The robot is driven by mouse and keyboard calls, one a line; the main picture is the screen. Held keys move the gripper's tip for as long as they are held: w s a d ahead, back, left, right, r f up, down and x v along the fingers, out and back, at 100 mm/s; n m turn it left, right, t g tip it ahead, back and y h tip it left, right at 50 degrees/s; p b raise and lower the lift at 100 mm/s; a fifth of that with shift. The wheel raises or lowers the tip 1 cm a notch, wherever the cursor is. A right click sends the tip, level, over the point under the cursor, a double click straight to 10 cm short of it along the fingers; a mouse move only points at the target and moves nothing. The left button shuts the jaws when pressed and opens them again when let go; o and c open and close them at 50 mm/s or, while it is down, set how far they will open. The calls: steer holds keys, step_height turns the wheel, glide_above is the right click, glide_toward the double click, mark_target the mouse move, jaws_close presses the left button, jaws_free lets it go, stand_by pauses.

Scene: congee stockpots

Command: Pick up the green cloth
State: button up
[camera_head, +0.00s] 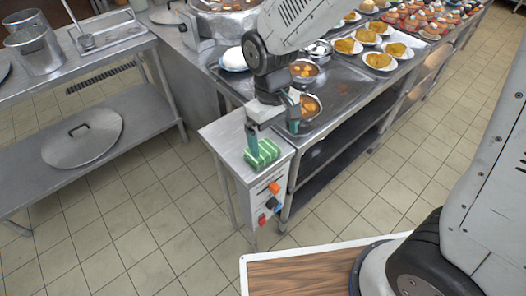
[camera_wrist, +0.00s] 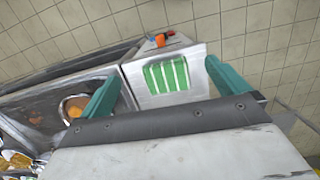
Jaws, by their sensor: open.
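The green cloth (camera_head: 262,154) is a folded, white-striped bundle lying on top of a narrow steel stand (camera_head: 222,137). In the wrist view the cloth (camera_wrist: 166,76) lies between and beyond my two green fingers. My gripper (camera_head: 272,137) is open and points down at the stand, with its fingers close to the cloth in the head view. In the wrist view my gripper (camera_wrist: 168,85) has its fingers wide apart with nothing held between them. I cannot tell exactly how high the fingertips are above the cloth.
Food bowls (camera_head: 309,106) and plates of food (camera_head: 380,61) stand on the steel counter just behind my gripper. Orange, blue and red knobs (camera_head: 274,188) stick out from the stand's front. A steel rack (camera_head: 150,75) with pots stands at left. Tiled floor lies open between.

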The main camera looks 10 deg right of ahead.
mark_target(262, 149)
steer(key=shift+t+y, duration=0.4)
steer(key=shift+t, duration=0.2)
steer(key=w, duration=0.1)
steer(key=w+a, duration=0.2)
steer(key=shift+w+f, duration=0.25)
steer(key=shift+f, duration=0.05)
steer(key=f, duration=0.7)
steer(key=shift+w+a+f, duration=0.15)
steer(key=shift+a+f, duration=0.1)
steer(key=shift+f, duration=0.1)
steer(key=shift+c, duration=0.3)
steer(key=c, duration=0.8)
steer(key=shift+r, duration=0.15)
